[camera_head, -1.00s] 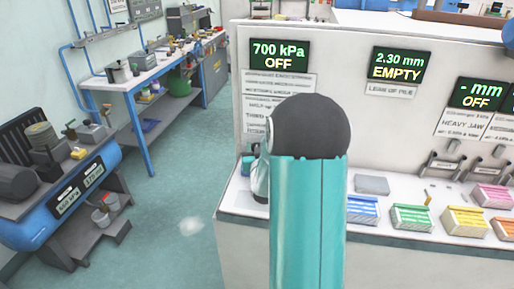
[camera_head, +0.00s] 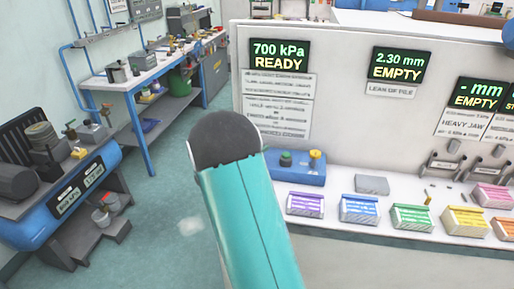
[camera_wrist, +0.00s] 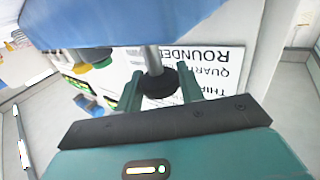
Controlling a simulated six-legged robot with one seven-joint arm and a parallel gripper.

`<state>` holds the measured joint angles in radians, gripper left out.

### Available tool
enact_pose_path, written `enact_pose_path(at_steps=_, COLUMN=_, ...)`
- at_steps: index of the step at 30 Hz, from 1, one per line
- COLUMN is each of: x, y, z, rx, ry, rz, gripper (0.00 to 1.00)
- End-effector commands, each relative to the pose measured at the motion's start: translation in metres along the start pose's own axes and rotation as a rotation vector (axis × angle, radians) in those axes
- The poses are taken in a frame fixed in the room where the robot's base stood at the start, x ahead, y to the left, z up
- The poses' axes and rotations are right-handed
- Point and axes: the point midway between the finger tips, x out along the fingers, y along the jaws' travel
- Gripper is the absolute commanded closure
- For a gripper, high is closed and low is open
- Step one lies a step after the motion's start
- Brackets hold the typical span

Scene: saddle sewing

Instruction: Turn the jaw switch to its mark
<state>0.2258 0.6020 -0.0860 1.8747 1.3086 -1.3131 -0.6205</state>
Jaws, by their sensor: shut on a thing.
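In the wrist view my gripper (camera_wrist: 160,84) has its two green fingers on either side of a black round knob (camera_wrist: 159,83) on a grey rod, and is shut on it. The rod runs up to a blue body at the top of that view. I cannot tell for sure that this knob is the jaw switch, and no mark on it is visible. In the head view my own teal arm hides the gripper and the knob. The pressure display (camera_head: 278,54) reads 700 kPa READY. The display (camera_head: 479,94) above the heavy jaw sign reads EMPTY.
Several coloured trays (camera_head: 358,209) line the bench front. A sign card (camera_wrist: 215,75) is behind the knob. Open floor (camera_head: 170,195) lies left.

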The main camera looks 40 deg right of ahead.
Motion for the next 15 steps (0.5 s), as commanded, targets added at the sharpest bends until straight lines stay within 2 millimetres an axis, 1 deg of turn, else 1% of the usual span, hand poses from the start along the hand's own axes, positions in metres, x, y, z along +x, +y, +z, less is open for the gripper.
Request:
enact_pose_path(at_steps=1, x=-0.0011, y=-0.0026, z=0.0009, rx=0.002, ry=0.0, rz=0.039, gripper=0.85)
enact_pose_path(at_steps=9, x=-0.0004, y=-0.0018, z=0.0012, rx=0.002, ry=0.0, rz=0.26, gripper=0.85)
enact_pose_path(at_steps=15, x=-0.0004, y=-0.0017, z=0.0011, rx=0.002, ry=-0.001, rz=0.367, gripper=0.85)
